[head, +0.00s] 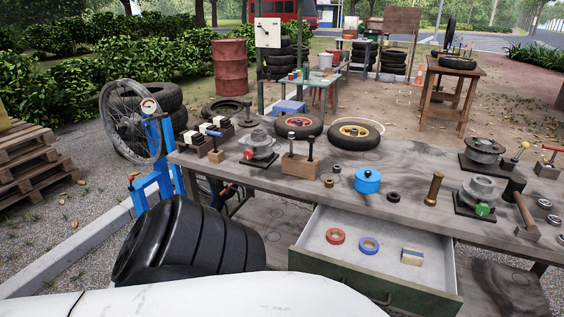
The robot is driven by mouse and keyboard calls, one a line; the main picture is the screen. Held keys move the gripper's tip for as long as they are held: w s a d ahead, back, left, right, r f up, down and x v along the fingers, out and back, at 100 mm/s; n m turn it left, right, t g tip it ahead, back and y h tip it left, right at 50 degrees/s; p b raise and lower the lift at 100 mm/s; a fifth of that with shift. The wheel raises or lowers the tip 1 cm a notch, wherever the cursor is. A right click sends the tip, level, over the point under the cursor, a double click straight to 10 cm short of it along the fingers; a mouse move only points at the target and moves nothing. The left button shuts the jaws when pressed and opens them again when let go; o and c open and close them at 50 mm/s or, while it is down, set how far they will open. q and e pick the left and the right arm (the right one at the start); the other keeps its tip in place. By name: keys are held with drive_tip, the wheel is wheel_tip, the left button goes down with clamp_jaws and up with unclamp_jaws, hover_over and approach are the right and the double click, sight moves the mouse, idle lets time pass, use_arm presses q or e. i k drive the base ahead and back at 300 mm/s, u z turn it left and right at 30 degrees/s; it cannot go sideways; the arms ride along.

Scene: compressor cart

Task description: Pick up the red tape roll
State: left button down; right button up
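The red tape roll (335,236) lies flat in the open drawer (437,276) under the workbench, toward the drawer's left side. A blue tape roll (369,246) lies just to its right, apart from it. A small tan and blue block (411,256) lies further right in the same drawer. Nothing covers the red roll. Neither of my grippers shows in the head view.
The workbench (390,205) above the drawer holds a blue canister (367,180), a brass cylinder (433,188), small wheels and metal parts. The drawer floor around the rolls is mostly bare.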

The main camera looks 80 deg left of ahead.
sight(333, 241)
drive_tip(key=u, duration=2.2)
